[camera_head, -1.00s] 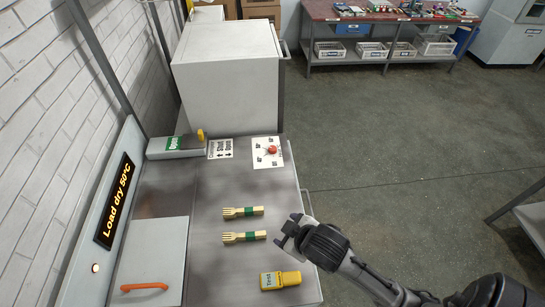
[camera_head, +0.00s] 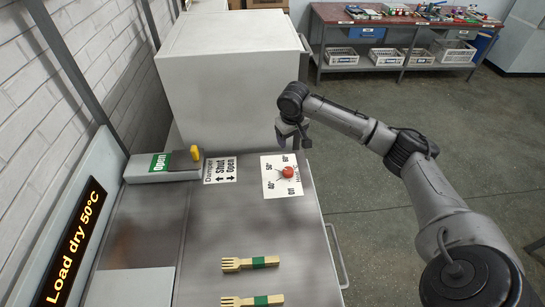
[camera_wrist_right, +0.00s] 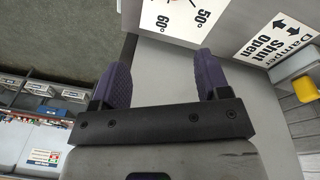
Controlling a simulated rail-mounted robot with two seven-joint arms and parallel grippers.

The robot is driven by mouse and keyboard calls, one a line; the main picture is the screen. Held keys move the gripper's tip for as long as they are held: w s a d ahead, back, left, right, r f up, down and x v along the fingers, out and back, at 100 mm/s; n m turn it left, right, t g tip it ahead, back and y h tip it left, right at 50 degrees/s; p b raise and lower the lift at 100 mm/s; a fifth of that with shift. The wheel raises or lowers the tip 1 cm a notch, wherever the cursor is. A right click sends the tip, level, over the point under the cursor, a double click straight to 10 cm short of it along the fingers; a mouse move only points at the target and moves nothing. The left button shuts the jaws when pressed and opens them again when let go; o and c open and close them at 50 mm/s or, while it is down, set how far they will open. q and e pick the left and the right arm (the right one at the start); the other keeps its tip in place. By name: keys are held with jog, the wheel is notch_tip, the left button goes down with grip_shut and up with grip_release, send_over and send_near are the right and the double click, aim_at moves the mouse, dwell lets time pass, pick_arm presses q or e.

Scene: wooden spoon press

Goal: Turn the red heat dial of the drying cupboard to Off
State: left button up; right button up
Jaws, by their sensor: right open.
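The red heat dial (camera_head: 287,172) sits on a white plate (camera_head: 272,188) marked 40°, 50°, 60° and Off, on the grey top of the cupboard. Which mark it points to is too small to tell. My right gripper (camera_head: 291,139) is just beyond the dial, above the far edge of the plate, fingers pointing down and not touching the dial. In the right wrist view its two dark fingers (camera_wrist_right: 163,80) are wide apart with nothing between them. My left gripper is not in view.
A damper label (camera_head: 220,170) and a green "Open" slider with a yellow knob (camera_head: 195,153) lie left of the dial. Two wooden forks (camera_head: 250,263) lie nearer. A large pale box (camera_head: 230,85) stands behind. A lit sign (camera_head: 72,245) reads "Load dry 50°C".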

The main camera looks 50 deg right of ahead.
aim_at(288, 170)
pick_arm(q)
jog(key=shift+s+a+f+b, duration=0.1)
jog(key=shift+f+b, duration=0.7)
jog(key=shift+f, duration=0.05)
pick_arm(e)
jog(key=f+m, duration=0.1)
jog(key=f, duration=0.3)
jog(key=a+f+m+y, duration=0.1)
jog(key=f+m, duration=0.1)
jog(key=f, duration=0.3)
jog(key=s+f+m, duration=0.1)
jog(key=f, duration=0.3)
jog(key=shift+a+f+g, duration=0.2)
jog(key=shift+a+g, duration=0.1)
jog(key=shift+a, duration=0.1)
jog(key=shift+f, duration=0.4)
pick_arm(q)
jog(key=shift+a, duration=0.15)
pick_arm(e)
jog(key=shift+f, duration=0.1)
